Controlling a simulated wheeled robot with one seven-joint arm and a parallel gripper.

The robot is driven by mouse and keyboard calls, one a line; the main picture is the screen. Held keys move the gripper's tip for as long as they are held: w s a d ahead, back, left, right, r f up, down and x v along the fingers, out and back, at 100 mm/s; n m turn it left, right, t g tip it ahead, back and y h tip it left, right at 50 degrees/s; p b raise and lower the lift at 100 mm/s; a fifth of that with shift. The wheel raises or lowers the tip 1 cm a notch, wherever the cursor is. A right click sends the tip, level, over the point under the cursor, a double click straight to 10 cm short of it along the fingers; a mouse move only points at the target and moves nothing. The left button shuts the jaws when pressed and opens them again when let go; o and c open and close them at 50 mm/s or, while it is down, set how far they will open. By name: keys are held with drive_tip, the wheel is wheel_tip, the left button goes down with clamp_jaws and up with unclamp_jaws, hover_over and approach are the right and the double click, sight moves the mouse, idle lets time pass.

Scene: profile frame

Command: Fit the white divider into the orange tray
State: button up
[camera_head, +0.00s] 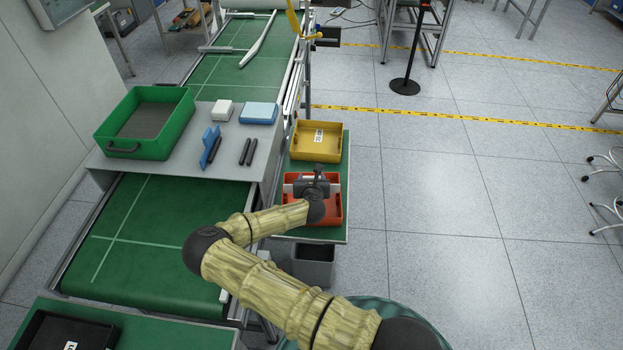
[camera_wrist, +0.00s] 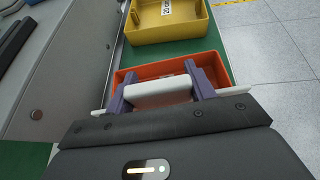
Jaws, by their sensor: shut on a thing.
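The orange tray (camera_head: 339,208) sits on the green surface at the right of the grey bench, and its far part shows in the wrist view (camera_wrist: 122,76). My gripper (camera_wrist: 160,88) is shut on the white divider (camera_wrist: 158,95), with one purple finger at each side of its middle. The divider lies crosswise over the tray, and its thin ends stick out past both fingers. In the head view my gripper (camera_head: 314,188) hides most of the divider. I cannot tell whether the divider touches the tray walls or is above them.
A yellow tray (camera_head: 318,135) stands just behind the orange one. To the left, the grey bench holds a green bin (camera_head: 182,107), a white block (camera_head: 222,110), a blue-and-white box (camera_head: 258,113) and dark bars. A grey bin (camera_head: 313,266) is below in front. Open floor lies right.

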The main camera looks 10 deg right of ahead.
drive_tip(key=shift+f+b, duration=2.2)
drive_tip(key=shift+f, duration=0.35)
drive_tip(key=o, duration=1.1)
drive_tip(key=shift+c, duration=0.2)
drive_tip(key=b+v, duration=0.3)
drive_tip(key=v, duration=1.4)
drive_tip(key=shift+s, duration=0.15)
